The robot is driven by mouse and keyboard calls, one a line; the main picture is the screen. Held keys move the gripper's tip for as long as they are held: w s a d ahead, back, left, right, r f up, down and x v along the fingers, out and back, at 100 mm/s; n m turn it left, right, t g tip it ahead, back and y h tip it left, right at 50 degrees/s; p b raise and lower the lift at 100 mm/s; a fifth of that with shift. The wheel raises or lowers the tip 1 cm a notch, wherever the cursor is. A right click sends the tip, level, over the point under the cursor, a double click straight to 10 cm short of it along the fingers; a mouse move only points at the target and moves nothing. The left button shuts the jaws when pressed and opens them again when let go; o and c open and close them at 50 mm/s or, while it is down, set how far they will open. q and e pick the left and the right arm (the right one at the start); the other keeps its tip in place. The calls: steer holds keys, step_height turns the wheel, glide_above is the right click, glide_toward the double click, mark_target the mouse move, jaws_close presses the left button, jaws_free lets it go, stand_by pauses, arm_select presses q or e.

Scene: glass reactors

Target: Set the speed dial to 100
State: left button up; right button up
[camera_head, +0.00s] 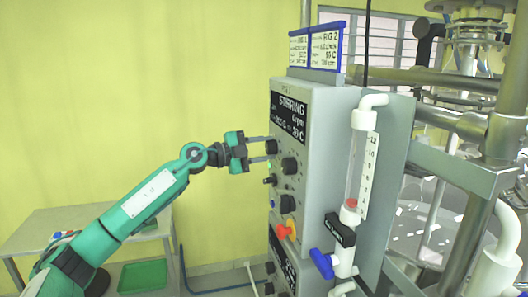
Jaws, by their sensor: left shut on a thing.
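A grey control box (320,103) stands right of centre, its face turned to the left. Its black display (288,117) reads "STIRRING" above smaller text I cannot read surely. Under the display are black dials, one at the upper left (271,146) and one to its right (289,166). My left gripper (264,150) reaches in from the left, its two fingers at the upper left dial. It is shut on that dial, one finger above the other; the fingertips partly hide the contact. I cannot read the dial's scale. My right gripper is out of view.
Below are smaller knobs, an orange-red knob (287,231) and a second panel. A white pipe with a blue-handled valve (322,263) runs down the box's right side. Steel frames and glassware fill the right. A table (40,228) and green tray (142,276) stand lower left.

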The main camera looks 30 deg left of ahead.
arm_select(q)
steer(key=m, duration=0.1)
steer(key=m+b, duration=0.2)
steer(key=shift+f+m, duration=0.25)
steer(key=shift+m, duration=0.15)
steer(key=m+b, duration=0.2)
steer(key=m, duration=0.1)
steer(key=shift+f+m+h, duration=0.1)
steer(key=shift+m+h, duration=0.3)
steer(key=m+b, duration=0.3)
steer(key=m, duration=0.1)
steer(key=shift+w+f, duration=0.1)
steer(key=shift+m+h+b, duration=0.4)
steer(key=shift+m+b, duration=1.15)
steer(key=shift+m, duration=0.85)
steer(key=o, duration=1)
steer(key=shift+a, duration=0.1)
steer(key=shift+r, duration=0.2)
steer(key=shift+a, duration=0.1)
